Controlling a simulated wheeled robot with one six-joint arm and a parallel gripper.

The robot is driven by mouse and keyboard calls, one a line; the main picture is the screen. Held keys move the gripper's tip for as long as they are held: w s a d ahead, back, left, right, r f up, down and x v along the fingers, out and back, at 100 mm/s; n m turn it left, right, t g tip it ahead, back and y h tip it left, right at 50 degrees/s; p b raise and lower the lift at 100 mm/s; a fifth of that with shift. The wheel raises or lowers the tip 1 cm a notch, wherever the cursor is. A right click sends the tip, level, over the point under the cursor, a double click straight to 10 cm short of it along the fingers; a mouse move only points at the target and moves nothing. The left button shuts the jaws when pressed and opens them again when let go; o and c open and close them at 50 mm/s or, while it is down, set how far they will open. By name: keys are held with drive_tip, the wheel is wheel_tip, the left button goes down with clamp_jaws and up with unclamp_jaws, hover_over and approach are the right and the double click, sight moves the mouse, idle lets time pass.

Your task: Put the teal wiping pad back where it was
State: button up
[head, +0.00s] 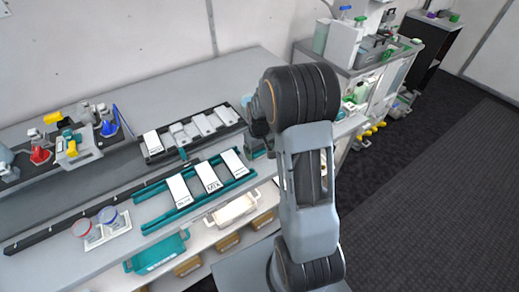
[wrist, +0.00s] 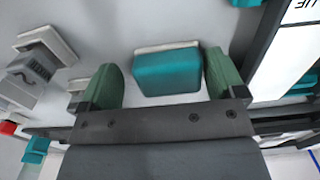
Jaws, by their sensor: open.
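The teal wiping pad (wrist: 167,72) is a rounded teal block with a pale layer along its far edge. In the wrist view it lies on a light grey surface, between the two green fingers of my gripper (wrist: 163,78). The fingers are spread, with a clear gap at the left and a narrower one at the right. I cannot tell whether the right finger touches it. In the head view my arm hides most of the gripper, and I cannot clearly make out the pad there.
A teal rack with white cards (head: 212,184) and a black tray of pale blocks (head: 152,143) stand left of my arm. A small grey labelled block (wrist: 32,69) lies left of the pad in the wrist view.

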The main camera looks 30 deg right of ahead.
wheel_tip(320, 180, up, 12)
drive_tip(key=s+a+r+t, duration=0.2)
drive_tip(key=s+a+r, duration=0.1)
drive_tip(key=s, duration=0.5)
drive_tip(key=s+a+r+m+t, duration=0.1)
drive_tip(key=s+a+r+t, duration=0.1)
drive_tip(key=s+a, duration=0.4)
drive_tip(key=shift+s+a+r, duration=0.2)
drive_tip(key=shift+s+r, duration=0.25)
drive_tip(key=shift+s, duration=0.45)
